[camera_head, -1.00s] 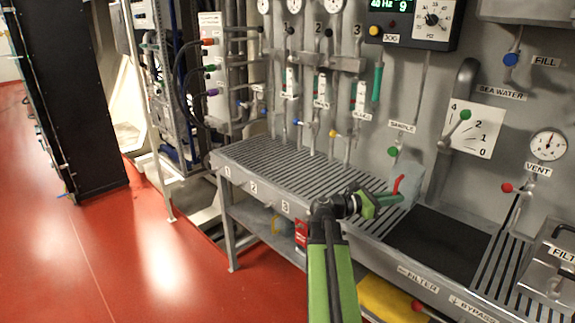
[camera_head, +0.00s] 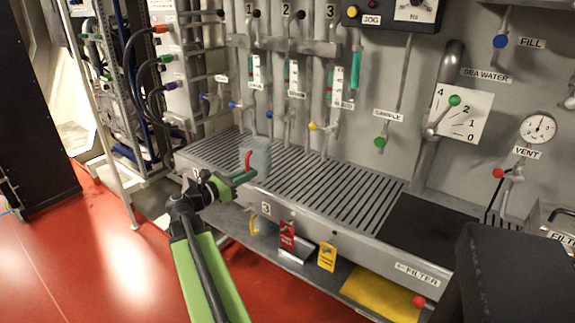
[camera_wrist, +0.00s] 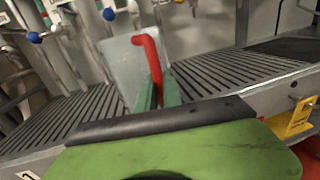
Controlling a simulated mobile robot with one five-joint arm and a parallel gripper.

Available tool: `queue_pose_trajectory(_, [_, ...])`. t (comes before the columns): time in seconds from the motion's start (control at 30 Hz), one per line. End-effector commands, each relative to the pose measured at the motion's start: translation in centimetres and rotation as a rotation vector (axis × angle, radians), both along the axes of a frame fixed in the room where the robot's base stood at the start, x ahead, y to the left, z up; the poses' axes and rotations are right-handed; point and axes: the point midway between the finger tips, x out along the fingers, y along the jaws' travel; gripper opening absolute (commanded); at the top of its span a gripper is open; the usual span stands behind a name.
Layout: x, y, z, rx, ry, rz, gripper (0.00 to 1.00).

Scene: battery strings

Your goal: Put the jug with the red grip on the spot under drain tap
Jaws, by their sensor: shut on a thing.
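The pale grey jug (camera_head: 258,155) is at the left part of the slatted grey bench, below the taps of columns 1 and 2. Its red grip (camera_head: 248,160) points toward me. My gripper (camera_head: 242,177) has its green fingers shut on the red grip. In the wrist view the jug (camera_wrist: 137,62) and red grip (camera_wrist: 152,60) stand between the green fingers (camera_wrist: 158,95). I cannot tell whether the jug's base touches the slats. Blue taps (camera_head: 233,104) and a yellow tap (camera_head: 313,126) hang behind the bench. Their labels are too small to read, so I cannot tell which is the drain tap.
The slatted bench (camera_head: 340,190) is bare right of the jug, up to a black mat (camera_head: 425,225). A green sample tap (camera_head: 380,142) hangs behind. Red (camera_head: 287,236) and yellow (camera_head: 327,257) tags hang at the front edge. A dark block (camera_head: 515,275) fills the lower right.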

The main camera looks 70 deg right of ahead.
Motion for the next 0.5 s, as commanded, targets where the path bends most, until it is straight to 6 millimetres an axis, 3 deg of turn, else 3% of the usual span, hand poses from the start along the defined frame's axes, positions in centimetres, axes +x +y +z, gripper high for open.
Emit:
queue_pose_trajectory(0.2, [-0.5, -1.1, 0.0, 0.000, 0.000, -0.004, 0.00])
queue_pose_trajectory(0.5, [-4.3, -9.4, 0.0, 0.000, 0.000, -0.005, 0.00])
